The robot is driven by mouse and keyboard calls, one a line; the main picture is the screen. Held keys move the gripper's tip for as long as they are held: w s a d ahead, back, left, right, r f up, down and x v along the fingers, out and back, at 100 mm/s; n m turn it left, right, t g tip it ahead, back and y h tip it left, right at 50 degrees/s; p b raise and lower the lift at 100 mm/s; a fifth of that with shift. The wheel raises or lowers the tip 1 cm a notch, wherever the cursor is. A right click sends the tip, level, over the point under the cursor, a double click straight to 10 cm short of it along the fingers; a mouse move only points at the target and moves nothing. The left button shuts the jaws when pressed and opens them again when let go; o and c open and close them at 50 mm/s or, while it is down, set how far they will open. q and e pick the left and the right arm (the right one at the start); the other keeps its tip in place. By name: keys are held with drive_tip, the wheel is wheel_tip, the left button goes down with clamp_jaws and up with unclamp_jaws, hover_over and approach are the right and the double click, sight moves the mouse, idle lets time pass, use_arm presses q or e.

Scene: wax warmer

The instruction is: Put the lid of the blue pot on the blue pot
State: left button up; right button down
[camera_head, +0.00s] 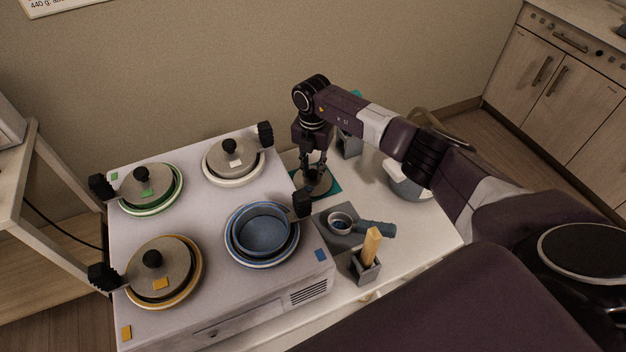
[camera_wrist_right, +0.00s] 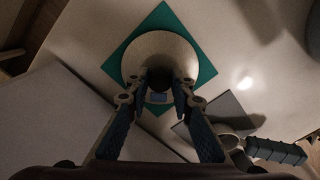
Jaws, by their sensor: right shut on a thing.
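The blue pot (camera_head: 263,232) sits open in the front right well of the white warmer, with no lid on it. The lid (camera_head: 314,186), a grey disc with a dark knob and a small blue mark, lies on a teal mat (camera_head: 335,187) to the right of the warmer. It also shows in the right wrist view (camera_wrist_right: 150,50), over the teal mat (camera_wrist_right: 204,70). My right gripper (camera_head: 316,170) reaches down from above and is shut on the lid's knob. In the right wrist view its fingers (camera_wrist_right: 157,92) meet at the knob. My left gripper is not in view.
The warmer (camera_head: 200,238) holds lidded pots with green (camera_head: 150,188), white (camera_head: 233,160) and yellow (camera_head: 163,270) marks. A small cup with a blue handle (camera_head: 375,229) lies on a grey mat beside a grey holder (camera_head: 364,268) with a wooden piece. A grey container (camera_head: 405,180) stands behind.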

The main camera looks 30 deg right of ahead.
sight(313, 172)
drive_tip(key=shift+r+p, duration=0.35)
drive_tip(key=shift+r, duration=0.05)
idle(0.7)
drive_tip(key=shift+r+p, duration=1.35)
drive_tip(key=shift+r, duration=0.4)
drive_tip(key=shift+r, duration=0.1)
